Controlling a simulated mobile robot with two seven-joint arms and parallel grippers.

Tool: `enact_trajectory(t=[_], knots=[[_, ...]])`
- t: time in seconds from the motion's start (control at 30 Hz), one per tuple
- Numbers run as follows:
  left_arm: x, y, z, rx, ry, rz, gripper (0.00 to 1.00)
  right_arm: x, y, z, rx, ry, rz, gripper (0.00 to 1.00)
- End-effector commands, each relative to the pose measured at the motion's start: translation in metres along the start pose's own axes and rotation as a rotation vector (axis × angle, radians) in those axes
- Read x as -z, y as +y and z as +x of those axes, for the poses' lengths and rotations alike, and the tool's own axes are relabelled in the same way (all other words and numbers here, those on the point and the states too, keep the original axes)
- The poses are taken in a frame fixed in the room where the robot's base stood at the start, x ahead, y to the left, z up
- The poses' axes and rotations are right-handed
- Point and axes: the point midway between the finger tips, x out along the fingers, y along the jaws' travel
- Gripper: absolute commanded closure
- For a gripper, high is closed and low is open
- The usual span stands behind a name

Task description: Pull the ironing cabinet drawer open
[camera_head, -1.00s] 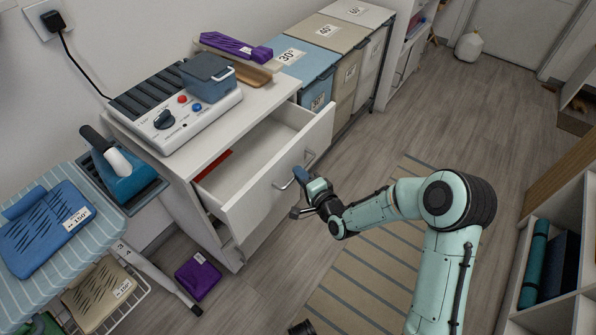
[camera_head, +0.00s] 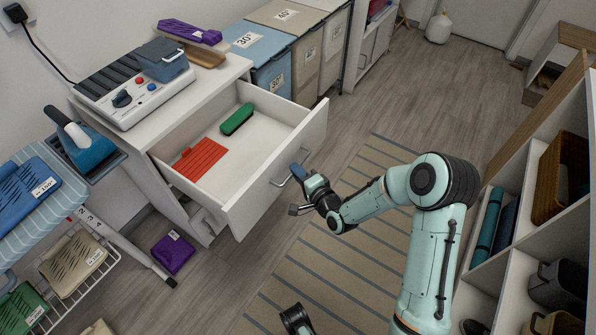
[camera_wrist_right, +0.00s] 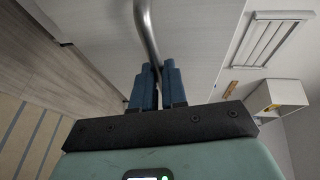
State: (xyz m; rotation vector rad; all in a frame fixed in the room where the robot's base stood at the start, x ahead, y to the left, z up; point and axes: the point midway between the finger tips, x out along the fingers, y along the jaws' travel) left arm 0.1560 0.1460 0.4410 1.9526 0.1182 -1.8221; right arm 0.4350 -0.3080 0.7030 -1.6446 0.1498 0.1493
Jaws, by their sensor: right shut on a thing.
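The white ironing cabinet (camera_head: 212,93) stands at the left, its top drawer (camera_head: 245,205) pulled well out. Inside the drawer lie a red ribbed flat piece (camera_head: 200,160) and a green brush-like item (camera_head: 237,119). My right gripper (camera_head: 299,173) is at the drawer front, shut on the metal bar handle (camera_wrist_right: 147,35). In the right wrist view, its blue fingers (camera_wrist_right: 157,78) close around the bar. A dark part at the bottom edge (camera_head: 297,319) may be my left gripper; its fingers cannot be made out.
A control panel (camera_head: 130,85) sits on the cabinet top. Lidded bins (camera_head: 262,73) stand behind it. Open shelving (camera_head: 535,185) lines the right.

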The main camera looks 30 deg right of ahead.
Motion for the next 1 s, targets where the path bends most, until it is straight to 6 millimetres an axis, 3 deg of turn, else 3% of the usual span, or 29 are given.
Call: enact_trajectory(t=[0.5,0.53,0.6,1.0], knots=[[-0.0009,0.0002,-0.0006,0.000,-0.003,0.000,0.57,0.0006,-0.0005,0.0003,0.002,0.002,-0.001,1.00],[-0.0009,0.0002,-0.0006,0.000,-0.003,0.000,0.57,0.0006,-0.0005,0.0003,0.002,0.002,-0.001,0.84],[-0.0009,0.0002,-0.0006,0.000,-0.002,0.000,0.57,0.0006,-0.0006,0.0003,0.002,0.002,-0.001,0.63],[-0.0022,0.0008,-0.0023,0.000,-0.006,0.000,0.57,0.0005,-0.0007,-0.0062,0.000,0.001,-0.001,0.63]])
